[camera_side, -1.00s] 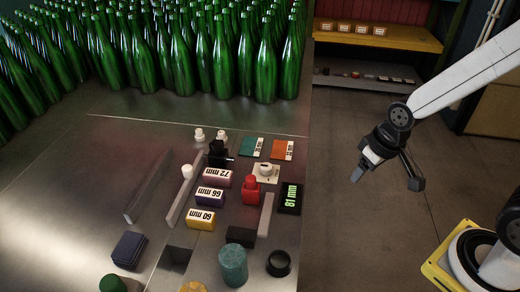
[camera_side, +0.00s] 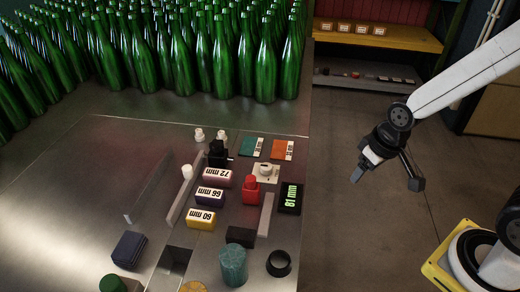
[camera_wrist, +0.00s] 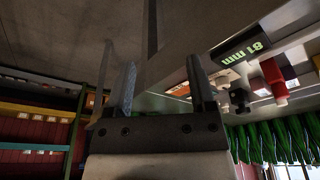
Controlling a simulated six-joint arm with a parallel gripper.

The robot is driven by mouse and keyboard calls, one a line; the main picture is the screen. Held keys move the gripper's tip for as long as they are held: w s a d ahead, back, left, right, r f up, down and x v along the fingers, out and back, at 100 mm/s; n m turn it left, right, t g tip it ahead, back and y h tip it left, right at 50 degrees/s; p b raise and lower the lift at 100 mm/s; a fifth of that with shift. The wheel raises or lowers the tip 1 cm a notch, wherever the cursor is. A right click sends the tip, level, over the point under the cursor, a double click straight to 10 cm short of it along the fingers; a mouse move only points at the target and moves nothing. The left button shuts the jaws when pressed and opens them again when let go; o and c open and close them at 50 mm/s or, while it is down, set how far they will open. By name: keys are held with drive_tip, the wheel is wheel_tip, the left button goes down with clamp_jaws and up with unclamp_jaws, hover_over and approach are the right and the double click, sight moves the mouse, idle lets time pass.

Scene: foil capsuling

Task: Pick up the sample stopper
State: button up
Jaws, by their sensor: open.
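Which piece is the sample stopper is not certain. A white round stopper (camera_side: 265,170) sits on a small pale square card (camera_side: 272,179) in the side view, behind the red bottle-shaped piece. Other small white stoppers stand at the left (camera_side: 187,171) and back (camera_side: 199,134) of the layout. My gripper (camera_side: 390,177) hangs over the floor, to the right of the table and well apart from the white stoppers. In the wrist view my gripper (camera_wrist: 161,88) is open, with nothing between its fingers. I cannot make out the stopper clearly there.
The red piece (camera_side: 251,190), the black 81 mm display (camera_side: 290,198), size blocks such as 72 mm (camera_side: 217,178), and upright rails (camera_side: 266,214) crowd the stopper. Green bottles (camera_side: 265,65) fill the back. A dark opening (camera_side: 172,268) lies at the front.

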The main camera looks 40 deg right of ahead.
sight(222, 137)
drive_tip(key=shift+w, duration=0.1)
drive_tip(key=w+a+f+m+y, duration=0.1)
drive_tip(key=w+a+m+y, duration=0.1)
drive_tip(key=w+m, duration=0.2)
drive_tip(key=w+a+m+y, duration=0.1)
drive_tip(key=w+m, duration=0.3)
drive_tip(key=w, duration=0.4)
drive_tip(key=w+a+f+m+y, duration=0.1)
drive_tip(key=w+a+m+y, duration=0.1)
drive_tip(key=w+m, duration=0.3)
drive_tip(key=shift+w+a+f+g+y, duration=0.35)
drive_tip(key=shift+w+a+g, duration=0.1)
drive_tip(key=shift+w, duration=0.15)
drive_tip(key=w+a+m+t+y, duration=0.1)
drive_tip(key=w+m+y, duration=0.1)
drive_tip(key=w, duration=0.3)
drive_tip(key=w+a+f+m+t+y, duration=0.1)
drive_tip(key=w+m+y, duration=0.1)
drive_tip(key=w+m, duration=0.2)
drive_tip(key=w+a+m+t+y, duration=0.1)
drive_tip(key=w+m+t+y, duration=0.1)
drive_tip(key=w, duration=0.4)
drive_tip(key=shift+a+f+m, duration=0.1)
drive_tip(key=shift+f+m, duration=0.3)
drive_tip(key=shift+m, duration=0.3)
drive_tip(key=shift+w+m+t+y, duration=0.25)
drive_tip(key=shift+w+m, duration=0.25)
drive_tip(key=shift+w, duration=0.2)
drive_tip(key=shift+a, duration=0.1)
drive_tip(key=shift+x, duration=1.25)
